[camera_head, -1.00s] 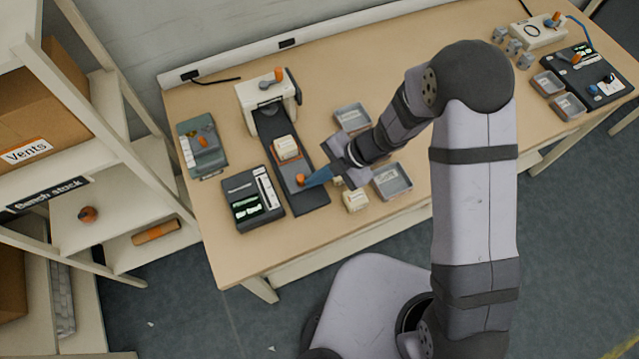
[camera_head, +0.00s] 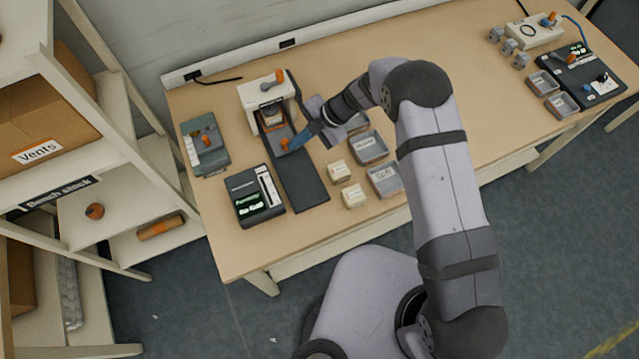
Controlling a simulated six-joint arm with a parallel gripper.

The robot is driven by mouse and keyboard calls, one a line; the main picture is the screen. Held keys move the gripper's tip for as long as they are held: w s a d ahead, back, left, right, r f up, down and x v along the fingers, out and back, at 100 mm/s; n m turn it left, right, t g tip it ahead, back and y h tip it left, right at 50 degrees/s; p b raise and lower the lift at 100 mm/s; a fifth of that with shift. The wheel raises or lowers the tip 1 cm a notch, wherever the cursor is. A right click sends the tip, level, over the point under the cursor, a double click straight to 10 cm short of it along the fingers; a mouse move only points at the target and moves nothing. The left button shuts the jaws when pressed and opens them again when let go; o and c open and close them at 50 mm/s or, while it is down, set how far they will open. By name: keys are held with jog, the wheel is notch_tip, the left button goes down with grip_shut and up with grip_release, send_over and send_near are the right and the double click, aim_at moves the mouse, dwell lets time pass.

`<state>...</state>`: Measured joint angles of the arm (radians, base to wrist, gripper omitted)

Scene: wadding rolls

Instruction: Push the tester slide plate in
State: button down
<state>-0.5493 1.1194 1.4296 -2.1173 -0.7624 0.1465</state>
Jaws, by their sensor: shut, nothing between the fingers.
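The tester (camera_head: 263,91) is a cream housing with an orange-tipped handle on top, at the back left of the table. Its dark base (camera_head: 307,186) runs from the housing toward the table's front edge. The grey slide plate (camera_head: 277,137) lies on this base, with its far part inside the housing opening. A pale roll (camera_head: 271,115) on the plate is in the mouth of the housing. An orange knob (camera_head: 285,144) stands at the plate's near end. My gripper (camera_head: 296,145) is shut and empty, its blue fingertips at the knob's right side; contact is hard to tell.
A display unit (camera_head: 254,196) stands left of the base, and a grey-green device (camera_head: 205,145) behind it. More equipment (camera_head: 573,76) is at the far right.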

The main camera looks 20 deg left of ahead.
jog(key=shift+w+a+r, duration=0.15)
jog(key=shift+w+r, duration=0.05)
jog(key=shift+w, duration=0.1)
jog(key=shift+s+d, duration=0.1)
jog(key=shift+d, duration=0.25)
jog(key=d, duration=0.1)
jog(key=s+d+p, duration=0.1)
jog(key=d, duration=0.1)
jog(key=shift+s+d+p, duration=0.3)
jog(key=shift+d+p, duration=0.05)
jog(key=shift+p, duration=0.05)
jog(key=b+v, duration=0.3)
jog(key=v, duration=0.6)
jog(key=shift+r, duration=0.25)
jog(key=shift+w+d, duration=0.1)
